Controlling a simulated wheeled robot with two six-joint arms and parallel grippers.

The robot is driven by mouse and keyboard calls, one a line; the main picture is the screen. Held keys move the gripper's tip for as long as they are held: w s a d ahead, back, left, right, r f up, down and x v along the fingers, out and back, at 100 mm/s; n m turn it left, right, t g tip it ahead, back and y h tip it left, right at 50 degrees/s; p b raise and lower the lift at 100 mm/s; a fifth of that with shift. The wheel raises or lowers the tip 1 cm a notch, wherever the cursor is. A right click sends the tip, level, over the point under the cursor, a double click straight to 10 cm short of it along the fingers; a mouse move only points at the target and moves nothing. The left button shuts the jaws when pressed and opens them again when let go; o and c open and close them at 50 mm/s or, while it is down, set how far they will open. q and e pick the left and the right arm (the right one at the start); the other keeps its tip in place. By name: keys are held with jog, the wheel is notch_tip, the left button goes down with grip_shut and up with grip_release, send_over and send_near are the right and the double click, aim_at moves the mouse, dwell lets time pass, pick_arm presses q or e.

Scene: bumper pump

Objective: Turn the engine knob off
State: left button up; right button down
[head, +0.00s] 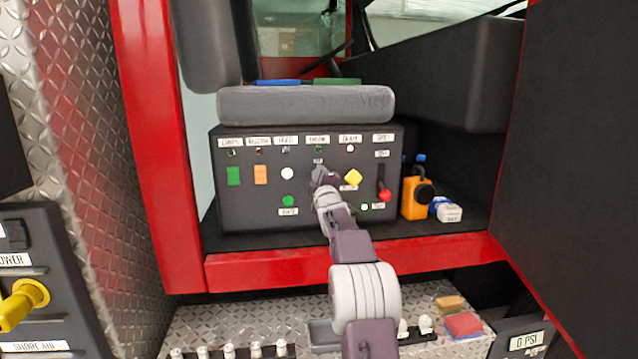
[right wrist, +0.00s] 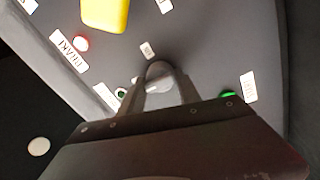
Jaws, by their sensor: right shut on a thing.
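The dark control box (head: 240,200) sits in the red-framed opening, with a row of labels and small lights along its top. The engine knob sits in the column under one of the middle labels, mostly hidden by my right gripper (head: 322,178) in the head view. In the right wrist view the grey knob (right wrist: 158,84) is between the fingers of my right gripper (right wrist: 160,85), which are shut on it. A small green light (right wrist: 228,94) shows on the panel beside it. My left gripper is not in view.
A yellow knob (head: 353,177) and a red-tipped lever (head: 384,193) are close on the right of my gripper. Green (head: 233,176) and orange (head: 260,175) switches are left. A grey cushion (head: 305,105) overhangs the box. An orange container (head: 412,200) stands beside it.

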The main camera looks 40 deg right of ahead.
jog(key=shift+f, duration=0.25)
dwell(0.3)
jog(key=c, duration=0.9)
grip_release()
jog(key=shift+w, duration=0.1)
jog(key=b+v, duration=0.4)
jog(key=v, duration=0.5)
jog(key=shift+r+b, duration=0.1)
jog(key=shift+b, duration=0.3)
